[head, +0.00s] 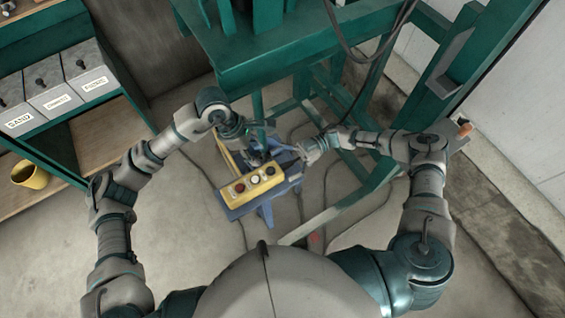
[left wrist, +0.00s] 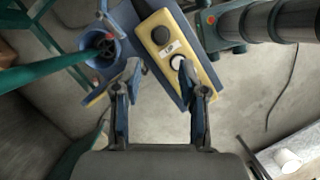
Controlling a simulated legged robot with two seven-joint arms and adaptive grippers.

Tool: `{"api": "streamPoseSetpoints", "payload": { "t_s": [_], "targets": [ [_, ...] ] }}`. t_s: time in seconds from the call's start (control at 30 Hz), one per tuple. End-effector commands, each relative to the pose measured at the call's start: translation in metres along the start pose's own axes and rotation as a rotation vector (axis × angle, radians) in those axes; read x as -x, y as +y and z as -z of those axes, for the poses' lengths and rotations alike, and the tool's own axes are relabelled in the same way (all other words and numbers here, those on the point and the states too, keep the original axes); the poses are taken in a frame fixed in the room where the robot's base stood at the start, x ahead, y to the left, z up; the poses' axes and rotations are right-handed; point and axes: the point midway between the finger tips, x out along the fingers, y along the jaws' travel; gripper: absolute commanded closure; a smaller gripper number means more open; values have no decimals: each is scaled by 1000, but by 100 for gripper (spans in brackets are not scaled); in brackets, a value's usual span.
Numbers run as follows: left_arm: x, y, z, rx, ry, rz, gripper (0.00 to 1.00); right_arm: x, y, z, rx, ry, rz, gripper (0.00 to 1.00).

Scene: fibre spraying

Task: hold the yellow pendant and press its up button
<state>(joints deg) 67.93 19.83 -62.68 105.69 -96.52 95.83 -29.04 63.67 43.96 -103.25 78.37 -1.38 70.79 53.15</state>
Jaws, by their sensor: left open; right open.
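The yellow pendant (head: 256,189) lies at a slant on a blue stand (head: 236,212) in the middle of the head view. Its face shows red, white and black buttons in a row. In the left wrist view the pendant (left wrist: 195,73) shows the black button (left wrist: 161,35), a small label (left wrist: 169,48) and the white button (left wrist: 178,62). My left gripper (left wrist: 160,78) is open and empty, its right fingertip overlapping the pendant's edge near the white button; contact cannot be told. My right gripper (head: 306,153) is open, to the right of the pendant and apart from it.
A green steel frame (head: 300,45) rises behind the stand, with dark cables hanging and lying on the floor. A shelf with labelled grey bins (head: 52,100) and a yellow bucket (head: 30,175) are at left. A blue round holder (left wrist: 92,60) stands beside the pendant.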

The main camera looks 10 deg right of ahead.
Motion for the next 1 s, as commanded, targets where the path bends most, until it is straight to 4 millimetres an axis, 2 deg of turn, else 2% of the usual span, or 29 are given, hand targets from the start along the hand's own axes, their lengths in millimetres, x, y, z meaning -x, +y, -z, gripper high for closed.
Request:
{"api": "streamPoseSetpoints", "payload": {
  "t_s": [0.17, 0.2, 0.5, 0.53, 0.7, 1.0],
  "targets": [
    [0, 0, 0, 0, 0, 0, 58, 0, 0, 0, 0, 0, 0, 2],
    [0, 0, 0, 0, 0, 0, 58, 0, 0, 0, 0, 0, 0, 5],
    [0, 0, 1, 0, -1, 0, 58, -1, 0, 0, 0, -1, 0, 80],
    [0, 0, 1, 0, -1, 0, 61, -1, 0, 0, 0, -1, 0, 85],
    [0, 0, 1, 0, -1, 0, 100, -1, 0, 0, 0, -1, 0, 85],
    [0, 0, 0, 0, 0, 0, 100, 0, 0, 0, 0, 0, 0, 85]
  ]
}}
